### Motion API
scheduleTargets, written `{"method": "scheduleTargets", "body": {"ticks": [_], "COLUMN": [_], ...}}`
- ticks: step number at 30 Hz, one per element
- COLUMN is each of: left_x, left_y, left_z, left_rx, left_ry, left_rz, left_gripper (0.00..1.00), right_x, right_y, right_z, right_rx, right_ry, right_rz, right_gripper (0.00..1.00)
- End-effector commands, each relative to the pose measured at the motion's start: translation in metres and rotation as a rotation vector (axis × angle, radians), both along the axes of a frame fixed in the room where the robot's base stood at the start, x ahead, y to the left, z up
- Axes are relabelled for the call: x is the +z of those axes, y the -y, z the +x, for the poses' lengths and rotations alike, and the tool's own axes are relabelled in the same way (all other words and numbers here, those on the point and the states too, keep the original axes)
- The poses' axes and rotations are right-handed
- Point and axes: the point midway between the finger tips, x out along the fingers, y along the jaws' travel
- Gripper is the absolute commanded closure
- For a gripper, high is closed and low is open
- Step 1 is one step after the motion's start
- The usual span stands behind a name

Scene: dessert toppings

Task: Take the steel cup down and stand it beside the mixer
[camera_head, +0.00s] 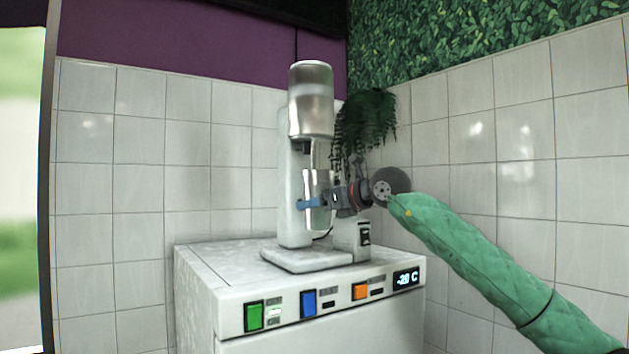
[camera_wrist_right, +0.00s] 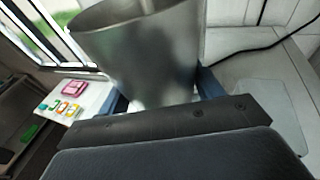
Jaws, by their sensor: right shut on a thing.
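The steel cup (camera_head: 318,215) is upright at the front of the mixer (camera_head: 291,200), under its steel-coloured head (camera_head: 311,97) and above the mixer's base plate. My right gripper (camera_head: 312,203) reaches in from the right and is shut on the cup, with a blue fingertip showing across it. In the right wrist view the cup (camera_wrist_right: 138,55) fills the upper middle, its wide rim at the top, between the two blue fingers (camera_wrist_right: 165,95). The head view does not show clearly whether the cup still touches the mixer. My left gripper is not in view.
The mixer stands on a white cabinet (camera_head: 215,275) with green, blue and orange switches and a display. Its top is clear left of the mixer. A small grey box (camera_head: 364,238) stands to the mixer's right. A hanging plant (camera_head: 368,120) and tiled walls are close behind.

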Motion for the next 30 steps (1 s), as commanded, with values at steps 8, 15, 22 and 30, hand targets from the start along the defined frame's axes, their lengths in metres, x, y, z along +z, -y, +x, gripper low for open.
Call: {"method": "scheduleTargets", "body": {"ticks": [8,15,22,30], "left_x": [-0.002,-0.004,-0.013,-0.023], "left_y": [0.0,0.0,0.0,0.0], "left_z": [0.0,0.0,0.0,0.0], "left_rx": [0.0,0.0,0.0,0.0], "left_ry": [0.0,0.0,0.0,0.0], "left_rz": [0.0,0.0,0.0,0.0], "left_gripper": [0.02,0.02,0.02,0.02], "right_x": [0.0,-0.003,-0.013,-0.026], "right_y": [0.0,0.0,0.001,0.001], "right_z": [-0.001,-0.001,-0.001,-0.002], "right_rx": [0.0,0.0,0.0,0.0], "right_ry": [0.004,0.004,0.004,0.004], "right_rz": [0.003,0.003,0.003,0.003], "right_gripper": [0.66,0.66,0.66,0.66]}}
